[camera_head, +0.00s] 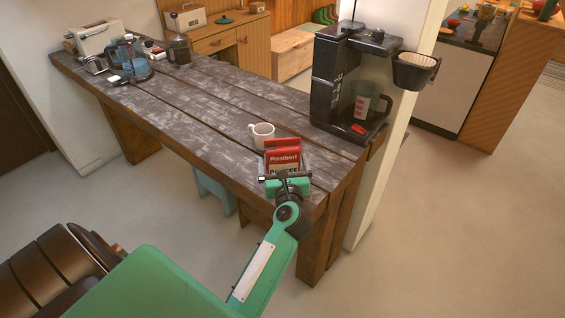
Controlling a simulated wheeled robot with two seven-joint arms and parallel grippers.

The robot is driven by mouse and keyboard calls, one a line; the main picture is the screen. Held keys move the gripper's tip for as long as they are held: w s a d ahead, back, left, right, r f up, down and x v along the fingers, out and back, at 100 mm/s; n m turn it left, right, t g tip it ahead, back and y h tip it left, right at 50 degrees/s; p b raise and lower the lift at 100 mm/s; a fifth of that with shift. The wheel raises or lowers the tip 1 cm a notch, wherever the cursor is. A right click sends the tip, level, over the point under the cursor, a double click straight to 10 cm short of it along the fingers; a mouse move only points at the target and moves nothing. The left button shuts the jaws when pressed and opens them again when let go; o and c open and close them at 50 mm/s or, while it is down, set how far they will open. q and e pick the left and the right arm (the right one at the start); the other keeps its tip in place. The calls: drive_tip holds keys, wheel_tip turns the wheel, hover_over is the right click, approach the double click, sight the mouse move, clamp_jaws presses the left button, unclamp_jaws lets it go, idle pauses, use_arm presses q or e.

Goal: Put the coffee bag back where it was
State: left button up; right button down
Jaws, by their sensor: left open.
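The red coffee bag (284,157) with white lettering stands on the dark wooden table (205,113), near its right front end. My left gripper (285,170) is at the bag's near side, with its fingers at either side of the bag's lower part. The jaws are open. The gripper hides the bottom of the bag, so I cannot tell whether the fingers touch it. My right gripper is not in view.
A white mug (261,135) stands just behind the bag to the left. A black coffee maker (345,85) stands at the table's right end, its filter basket (414,72) out to the right.

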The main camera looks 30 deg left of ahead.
use_arm(q)
drive_tip(key=b+v, duration=0.2)
drive_tip(key=v, duration=0.4)
drive_tip(key=shift+f, duration=0.15)
drive_tip(key=shift+s+d, duration=0.15)
drive_tip(key=shift+s, duration=0.1)
